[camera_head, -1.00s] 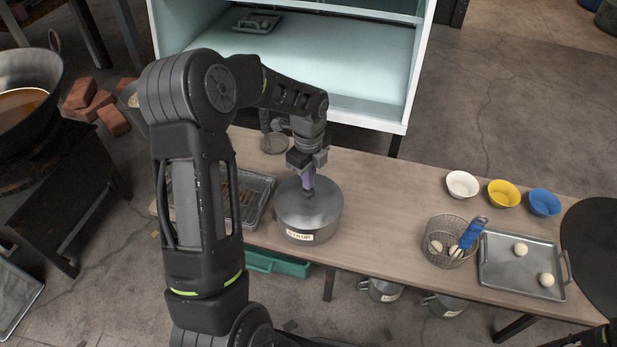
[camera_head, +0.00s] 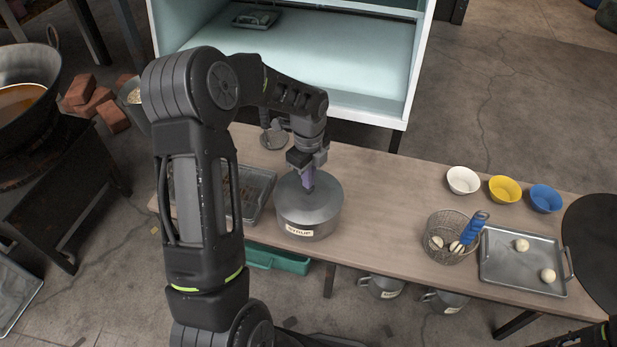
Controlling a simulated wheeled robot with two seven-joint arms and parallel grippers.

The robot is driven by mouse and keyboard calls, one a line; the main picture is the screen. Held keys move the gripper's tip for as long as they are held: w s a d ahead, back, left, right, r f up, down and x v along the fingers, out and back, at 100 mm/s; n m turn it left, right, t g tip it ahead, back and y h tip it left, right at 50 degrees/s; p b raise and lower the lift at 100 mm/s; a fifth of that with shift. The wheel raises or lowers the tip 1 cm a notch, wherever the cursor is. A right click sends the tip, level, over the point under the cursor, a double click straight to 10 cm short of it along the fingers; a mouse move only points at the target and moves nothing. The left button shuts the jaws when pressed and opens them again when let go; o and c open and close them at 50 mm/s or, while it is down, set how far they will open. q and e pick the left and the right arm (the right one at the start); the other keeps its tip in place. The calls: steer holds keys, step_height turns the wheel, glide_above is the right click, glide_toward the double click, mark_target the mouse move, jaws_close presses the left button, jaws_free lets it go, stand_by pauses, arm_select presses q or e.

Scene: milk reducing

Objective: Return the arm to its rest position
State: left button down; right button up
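My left arm (camera_head: 196,190) rises from the bottom and bends over the table. Its gripper (camera_head: 308,182) points down at the lid of a round metal pot labelled syrup (camera_head: 310,212). A small purple piece shows at the fingertips, over the lid's middle. I cannot tell whether the fingers are closed on it or whether they touch the lid. Only a dark part of my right arm (camera_head: 590,338) shows at the bottom right corner, and its gripper is out of view.
The wooden table (camera_head: 385,205) has free room right of the pot. A wire basket with a blue handle (camera_head: 450,236), a metal tray (camera_head: 500,280) with white balls, and white (camera_head: 462,180), yellow (camera_head: 504,189) and blue (camera_head: 545,198) bowls stand right. A shelf unit (camera_head: 340,60) stands behind.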

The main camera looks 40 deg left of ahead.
arm_select(q)
steer(key=shift+f, duration=0.1)
arm_select(e)
steer(key=shift+w+d, duration=0.1)
arm_select(q)
steer(key=shift+r, duration=0.2)
step_height(320, 180, up, 4)
steer(key=p, duration=0.4)
steer(key=shift+r, duration=0.25)
steer(key=shift+r+p, duration=1.1)
steer(key=shift+p, duration=0.05)
arm_select(e)
step_height(320, 180, up, 6)
steer(key=shift+s+a, duration=0.2)
steer(key=shift+r, duration=0.1)
